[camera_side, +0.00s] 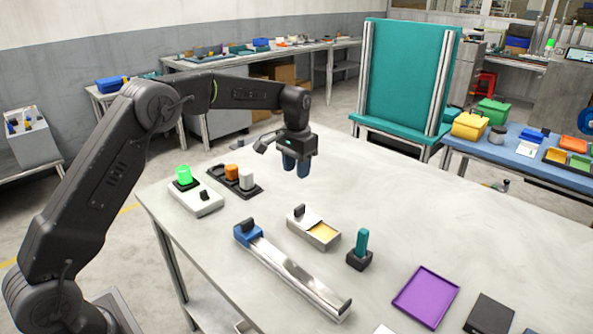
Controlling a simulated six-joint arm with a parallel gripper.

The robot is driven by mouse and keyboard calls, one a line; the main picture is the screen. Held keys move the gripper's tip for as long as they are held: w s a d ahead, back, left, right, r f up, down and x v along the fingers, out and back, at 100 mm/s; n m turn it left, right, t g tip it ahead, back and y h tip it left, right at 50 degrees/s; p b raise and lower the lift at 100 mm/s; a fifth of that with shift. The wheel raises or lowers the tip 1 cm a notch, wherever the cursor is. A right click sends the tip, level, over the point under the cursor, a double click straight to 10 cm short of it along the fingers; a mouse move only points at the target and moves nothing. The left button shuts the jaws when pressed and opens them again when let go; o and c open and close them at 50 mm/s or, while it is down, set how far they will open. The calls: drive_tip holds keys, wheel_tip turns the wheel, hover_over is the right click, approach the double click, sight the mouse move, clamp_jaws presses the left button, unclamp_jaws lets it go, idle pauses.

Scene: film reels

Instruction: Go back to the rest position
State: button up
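No object shows between or below the fingers. From this angle I cannot tell whether they are open or shut. The arm reaches in from the left, bent at the elbow. The gripper looks clear of the objects on the table.
In front are a metal rail (295,275), a yellow-filled box (324,232), a teal peg (362,242) and a purple tray (426,296).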

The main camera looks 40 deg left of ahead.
drive_tip(key=s+d+r+t, duration=0.2)
drive_tip(key=s+d+r, duration=0.1)
drive_tip(key=s+r, duration=0.5)
drive_tip(key=s+d+r+t, duration=0.1)
drive_tip(key=s+d+r, duration=0.1)
drive_tip(key=s+r, duration=0.5)
drive_tip(key=s+d+f+t, duration=0.1)
drive_tip(key=s+f, duration=0.1)
drive_tip(key=s, duration=0.8)
drive_tip(key=s+d+f+t, duration=0.1)
drive_tip(key=s+f, duration=0.2)
drive_tip(key=s, duration=0.7)
drive_tip(key=shift+s+d+t, duration=0.15)
drive_tip(key=shift+d+t, duration=0.1)
drive_tip(key=shift+t, duration=0.05)
